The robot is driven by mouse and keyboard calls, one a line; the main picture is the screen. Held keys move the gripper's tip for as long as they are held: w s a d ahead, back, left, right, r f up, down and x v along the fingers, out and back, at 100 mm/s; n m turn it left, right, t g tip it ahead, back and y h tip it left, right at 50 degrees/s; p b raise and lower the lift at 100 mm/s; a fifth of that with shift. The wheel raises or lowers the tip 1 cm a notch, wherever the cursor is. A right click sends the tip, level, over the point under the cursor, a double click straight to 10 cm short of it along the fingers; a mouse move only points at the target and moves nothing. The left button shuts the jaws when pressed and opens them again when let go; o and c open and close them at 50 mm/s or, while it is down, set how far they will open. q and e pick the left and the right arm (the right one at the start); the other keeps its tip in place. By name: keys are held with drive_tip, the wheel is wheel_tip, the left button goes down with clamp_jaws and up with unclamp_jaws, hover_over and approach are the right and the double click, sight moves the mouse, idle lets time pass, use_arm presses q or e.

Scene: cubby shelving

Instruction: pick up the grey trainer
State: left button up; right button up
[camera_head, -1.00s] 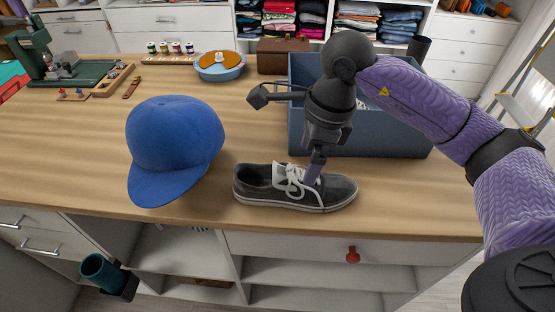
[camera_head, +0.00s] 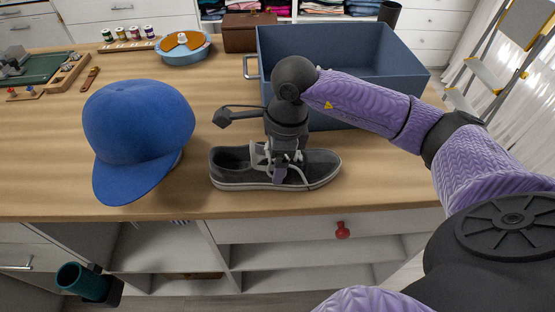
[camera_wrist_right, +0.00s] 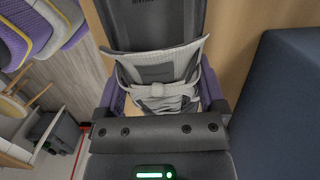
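The grey trainer (camera_head: 318,170) stands upright on the wooden table near its front edge, toe to the right, with white laces and a pale sole. In the right wrist view the trainer's tongue and laces (camera_wrist_right: 160,85) lie between the two spread purple fingers, and the gripper (camera_wrist_right: 161,98) straddles the shoe. Firm contact on both sides is not clear. The far finger is hidden in the head view. My left gripper is not in view.
A blue cap (camera_head: 137,135) lies left of the trainer. A large blue-grey bin (camera_head: 345,60) stands close behind it. A round blue-and-orange dish (camera_head: 183,50) and a brown case (camera_head: 243,35) are farther back. A red knob (camera_head: 342,230) sits on the drawer below.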

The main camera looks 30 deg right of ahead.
drive_tip(key=c, duration=1)
drive_tip(key=shift+r, duration=0.1)
drive_tip(key=shift+c, duration=0.2)
